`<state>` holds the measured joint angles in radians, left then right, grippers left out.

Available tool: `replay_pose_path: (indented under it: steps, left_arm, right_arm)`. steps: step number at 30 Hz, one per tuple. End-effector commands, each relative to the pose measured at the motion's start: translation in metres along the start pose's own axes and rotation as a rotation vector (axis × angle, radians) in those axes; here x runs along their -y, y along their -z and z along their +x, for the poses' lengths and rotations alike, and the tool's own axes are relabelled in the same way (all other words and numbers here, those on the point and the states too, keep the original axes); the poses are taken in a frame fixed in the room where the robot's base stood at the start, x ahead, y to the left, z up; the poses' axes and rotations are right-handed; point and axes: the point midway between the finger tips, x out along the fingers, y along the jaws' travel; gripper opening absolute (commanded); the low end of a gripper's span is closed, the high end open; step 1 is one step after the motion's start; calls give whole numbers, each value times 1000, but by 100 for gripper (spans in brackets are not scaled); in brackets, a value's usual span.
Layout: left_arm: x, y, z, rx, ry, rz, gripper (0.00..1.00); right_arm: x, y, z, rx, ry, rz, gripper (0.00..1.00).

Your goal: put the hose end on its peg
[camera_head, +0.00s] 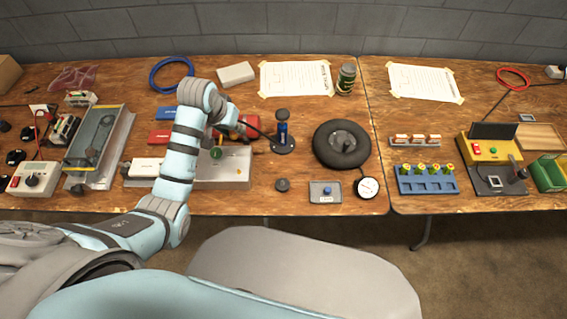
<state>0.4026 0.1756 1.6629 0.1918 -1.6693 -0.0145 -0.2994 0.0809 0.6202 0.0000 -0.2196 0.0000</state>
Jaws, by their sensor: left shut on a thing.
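My left gripper (222,128) comes in from the left and is low over the middle of the left table, above a pale tray (235,172). It is shut on the hose end, which the fingers mostly hide. A dark hose (252,131) runs from the gripper towards the blue hand pump (282,131), which stands upright on a round black base. I cannot make out the peg for certain. A black tyre (323,150) lies right of the pump. My right gripper is not in view.
A round gauge (367,188), a grey plate with a blue knob (325,192) and a small black disc (282,185) lie near the front edge. Red and blue boxes crowd the gripper's left.

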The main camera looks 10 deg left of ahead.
Motion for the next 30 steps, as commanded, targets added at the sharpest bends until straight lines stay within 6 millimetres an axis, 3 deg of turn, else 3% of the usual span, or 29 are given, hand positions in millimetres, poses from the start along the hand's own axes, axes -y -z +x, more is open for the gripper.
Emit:
replay_pose_path:
  steps: [6, 12, 19, 30]
  left_arm:
    - [-85, -32, 40, 1, -293, 685, 0]
    - [-140, -55, 55, -1, -464, 1108, 0]
    - [-149, -64, 66, -1, -492, 1193, 0]
    - [-148, -78, 100, 1, -490, 1189, 0]
  right_arm:
    - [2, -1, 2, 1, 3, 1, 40]
    - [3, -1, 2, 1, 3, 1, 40]
    - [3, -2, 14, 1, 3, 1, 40]
    - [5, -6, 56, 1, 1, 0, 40]
